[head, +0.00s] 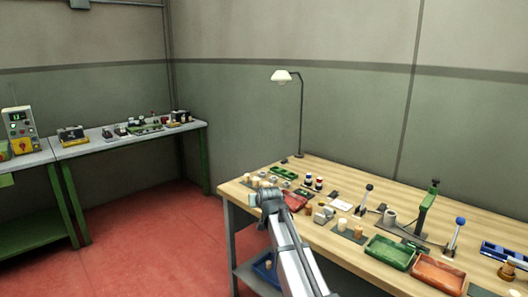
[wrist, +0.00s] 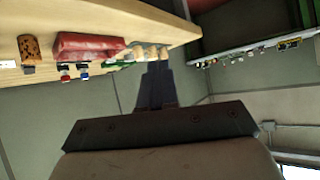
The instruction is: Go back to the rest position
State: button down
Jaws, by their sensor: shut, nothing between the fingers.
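My gripper (wrist: 158,68) shows in the wrist view with its dark fingers together and nothing between them. It is raised, apart from the things on the wooden workbench (head: 335,172). In the head view my arm reaches up at the bench's near left edge, and the fingers are hard to make out there. Pale and brown cork-like stoppers (head: 358,232) stand on the bench. A speckled brown stopper (wrist: 36,47) and several pale ones (wrist: 150,52) show in the wrist view, which sees the room tipped over.
A green tray (head: 390,252) and an orange tray (head: 438,273) lie at the near right. Levered tools (head: 427,208) and a lamp (head: 300,115) rise from the bench. A grey side table (head: 130,140) stands left; red floor lies between.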

jog(key=s+a+f+n, duration=0.1)
jog(key=s+a+f, duration=0.1)
jog(key=a, duration=0.6)
notch_tip(320, 180, down, 6)
jog(key=s+a+g, duration=0.1)
jog(key=s+a, duration=0.1)
jog(key=s, duration=0.1)
jog(key=s+d+f+g+h, duration=0.1)
jog(key=s+d+f+g, duration=0.1)
jog(key=s+d+f, duration=0.6)
jog(key=s+d+f+g, duration=0.2)
jog(key=s+d+f, duration=0.1)
jog(key=f, duration=1)
jog(key=s+d+f+g+h, duration=0.1)
jog(key=s+d+f+g, duration=0.1)
jog(key=s+d+f, duration=0.6)
jog(key=s+d+f+m+g, duration=0.1)
jog(key=s+d+f+g, duration=0.2)
jog(key=s+f, duration=0.45)
jog(key=s+d+f+m+g, duration=0.1)
jog(key=s+d+f+g, duration=0.1)
jog(key=s+f, duration=0.6)
jog(key=s+d+f+g, duration=0.1)
jog(key=s+d+g, duration=0.1)
jog(key=s, duration=1.1)
jog(key=s+d+f+g, duration=0.2)
jog(key=s+d+g, duration=0.1)
jog(key=s, duration=1)
jog(key=shift+f+m+g, duration=0.3)
jog(key=shift+m, duration=0.1)
